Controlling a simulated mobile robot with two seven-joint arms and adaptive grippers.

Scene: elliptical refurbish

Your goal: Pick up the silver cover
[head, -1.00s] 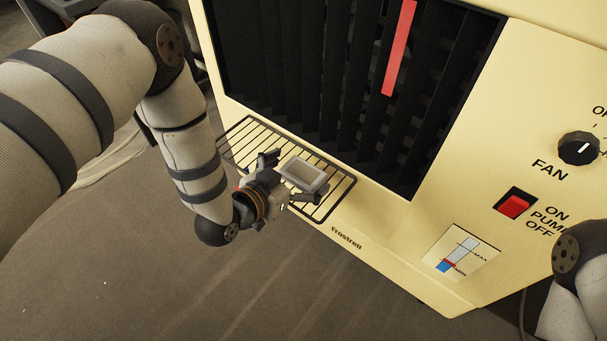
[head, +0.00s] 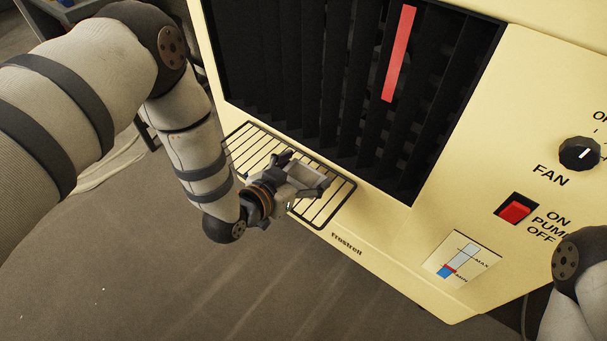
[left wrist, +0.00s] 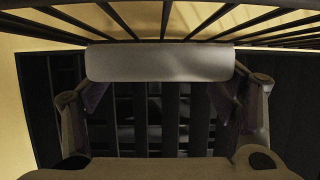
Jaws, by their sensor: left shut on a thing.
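The silver cover (head: 309,176) is a small, pale grey rectangular piece at the wire rack on the front of the cream cooler. My left gripper (head: 303,178) is shut on it, with a finger at each of two opposite sides. In the left wrist view the cover (left wrist: 160,62) is a smooth grey band between the fingers (left wrist: 162,90), close to the rack bars. I cannot tell whether it touches the rack. The fingers hide part of it in the head view. My right gripper is out of view; only part of that arm shows at lower right.
The black wire rack (head: 335,203) juts out below the dark louvred grille (head: 310,90). The cooler front has a fan knob (head: 579,153), a red pump switch (head: 515,211) and a level gauge (head: 462,257) at right. Open floor lies at lower left.

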